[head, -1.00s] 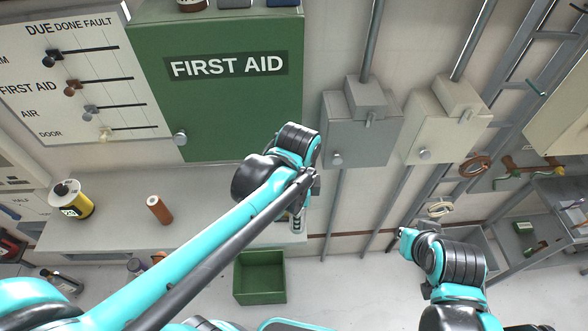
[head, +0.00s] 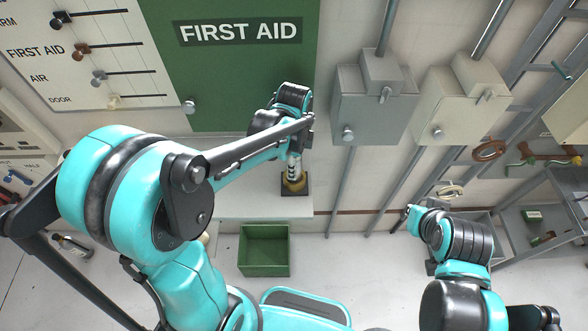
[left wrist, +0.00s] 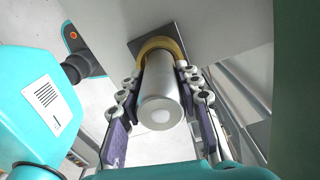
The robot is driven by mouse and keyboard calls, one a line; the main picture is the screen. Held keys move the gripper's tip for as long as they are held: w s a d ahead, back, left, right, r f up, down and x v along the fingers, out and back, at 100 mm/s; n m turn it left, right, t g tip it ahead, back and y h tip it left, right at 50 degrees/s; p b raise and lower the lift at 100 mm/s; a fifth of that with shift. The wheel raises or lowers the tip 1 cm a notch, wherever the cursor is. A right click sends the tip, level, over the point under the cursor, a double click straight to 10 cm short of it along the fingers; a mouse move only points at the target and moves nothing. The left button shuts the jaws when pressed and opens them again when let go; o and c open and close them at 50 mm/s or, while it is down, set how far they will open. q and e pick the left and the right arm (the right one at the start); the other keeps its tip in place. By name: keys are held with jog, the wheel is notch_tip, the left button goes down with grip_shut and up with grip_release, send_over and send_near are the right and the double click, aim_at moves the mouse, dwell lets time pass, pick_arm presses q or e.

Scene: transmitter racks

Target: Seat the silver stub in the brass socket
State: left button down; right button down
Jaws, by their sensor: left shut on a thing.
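My left gripper (head: 295,160) reaches over the grey bench in front of the green cabinet and points down. In the left wrist view its two fingers (left wrist: 159,76) are shut on the sides of the silver stub (left wrist: 160,108), a smooth cylinder with a pale round spot on its near end. The brass socket (head: 294,186) stands on a dark square base on the bench, directly below the gripper. In the left wrist view the brass ring (left wrist: 152,44) shows behind the stub's far end, lined up with it. I cannot tell how far the stub is inside. My right gripper's fingers do not show.
The grey bench (head: 240,204) ends just right of the socket. A green open bin (head: 264,250) stands on the floor below. The green first aid cabinet (head: 235,75) rises behind. Two wall boxes (head: 375,105) hang to the right. My left arm covers the bench's left part.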

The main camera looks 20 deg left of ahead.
pick_arm(q)
notch_tip(320, 180, down, 2)
jog(key=shift+w+f, duration=0.1)
jog(key=shift+f, duration=0.1)
jog(key=c, duration=1)
grip_release()
jog(key=shift+c, duration=0.2)
